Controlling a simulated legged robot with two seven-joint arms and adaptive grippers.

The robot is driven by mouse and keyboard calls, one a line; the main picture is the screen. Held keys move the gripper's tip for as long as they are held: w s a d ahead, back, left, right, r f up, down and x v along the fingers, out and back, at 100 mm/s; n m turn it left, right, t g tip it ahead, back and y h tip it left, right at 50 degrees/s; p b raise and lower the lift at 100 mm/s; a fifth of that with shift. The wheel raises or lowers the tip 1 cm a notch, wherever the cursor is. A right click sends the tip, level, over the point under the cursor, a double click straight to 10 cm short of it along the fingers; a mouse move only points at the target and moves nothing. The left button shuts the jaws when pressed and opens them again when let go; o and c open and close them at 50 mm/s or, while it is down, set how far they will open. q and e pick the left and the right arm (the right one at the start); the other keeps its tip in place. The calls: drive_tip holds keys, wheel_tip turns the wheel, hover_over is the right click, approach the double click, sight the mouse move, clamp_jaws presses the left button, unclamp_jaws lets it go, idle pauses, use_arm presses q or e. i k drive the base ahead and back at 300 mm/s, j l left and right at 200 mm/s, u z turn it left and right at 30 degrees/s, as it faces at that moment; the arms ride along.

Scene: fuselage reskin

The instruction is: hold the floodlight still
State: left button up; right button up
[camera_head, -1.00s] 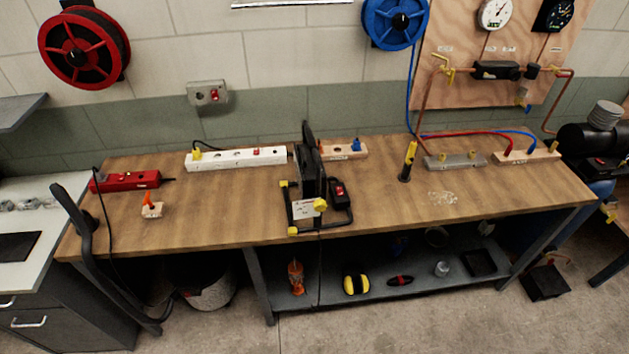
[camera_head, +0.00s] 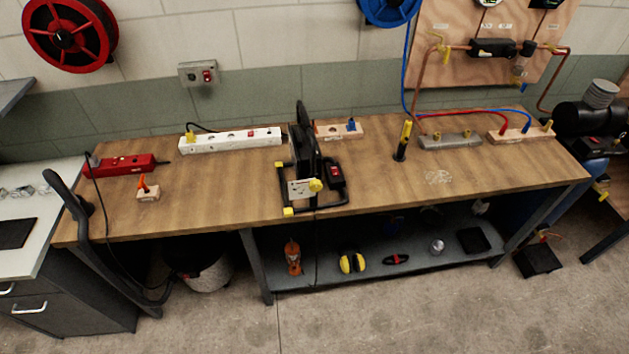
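The floodlight (camera_head: 305,150) stands on the wooden workbench (camera_head: 220,192), a little left of its middle. Nothing is seen touching the floodlight. Neither of my grippers is in view.
A white power strip (camera_head: 230,141) and a red power strip (camera_head: 120,166) lie on the bench. A yellow-topped black cylinder (camera_head: 402,141) stands to the right. A black bent tube (camera_head: 85,225) rises at the bench's left end. The lower shelf (camera_head: 345,275) holds earmuffs (camera_head: 352,263).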

sight(316, 185)
drive_tip(key=u, duration=0.3)
drive_tip(key=l+u, duration=0.25)
drive_tip(key=u, duration=0.15)
drive_tip(key=i+l+u, duration=0.1)
drive_tip(key=l+u, duration=0.45)
drive_tip(key=u, duration=0.3)
drive_tip(key=l+u, duration=0.4)
drive_tip(key=k+j, duration=0.05)
drive_tip(key=j, duration=0.05)
